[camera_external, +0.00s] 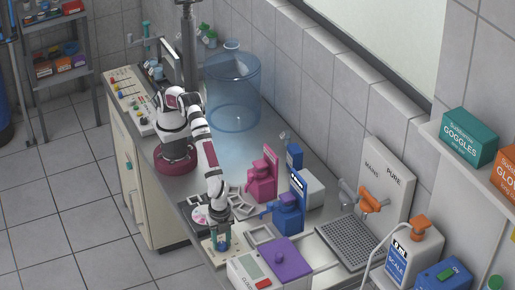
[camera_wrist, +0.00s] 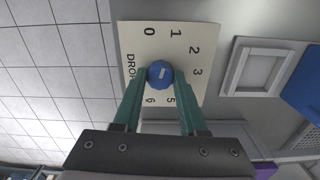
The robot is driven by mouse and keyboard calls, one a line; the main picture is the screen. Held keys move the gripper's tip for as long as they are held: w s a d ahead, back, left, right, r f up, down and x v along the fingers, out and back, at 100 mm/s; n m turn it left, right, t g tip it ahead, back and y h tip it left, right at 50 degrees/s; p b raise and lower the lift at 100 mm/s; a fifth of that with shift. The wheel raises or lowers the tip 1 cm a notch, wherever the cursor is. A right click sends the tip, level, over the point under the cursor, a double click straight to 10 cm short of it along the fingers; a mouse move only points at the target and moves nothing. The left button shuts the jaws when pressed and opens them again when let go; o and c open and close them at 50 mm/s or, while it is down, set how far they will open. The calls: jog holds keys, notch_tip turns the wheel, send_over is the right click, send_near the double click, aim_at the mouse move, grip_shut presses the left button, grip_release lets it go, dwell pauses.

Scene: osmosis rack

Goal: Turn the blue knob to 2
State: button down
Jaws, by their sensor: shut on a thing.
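The blue knob (camera_wrist: 160,74) sits on a cream dial plate (camera_wrist: 131,40) marked with 0, 1, 2, 3, 5, 6 and the partly hidden word DROPS. A short white mark shows on the knob's face; I cannot tell exactly which number it points to. The 2 stands up and to the right of the knob in the wrist view. My gripper (camera_wrist: 160,82) has its teal fingers on either side of the knob and is shut on it. In the external view my gripper (camera_external: 222,239) points down over the plate (camera_external: 208,250) at the bench's front edge, hiding most of the knob.
A white square frame (camera_wrist: 233,83) lies right of the plate. A pink dispenser (camera_external: 262,180) and a blue dispenser (camera_external: 289,216) stand behind. The floor left of the bench is clear.

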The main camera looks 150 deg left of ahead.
aim_at(222, 244)
jog(key=m, duration=0.4)
jog(key=shift+m, duration=2)
jog(key=shift+w, duration=0.1)
jog(key=shift+c, duration=2.2)
grip_release()
notch_tip(222, 244, up, 16)
jog(key=shift+f, duration=0.1)
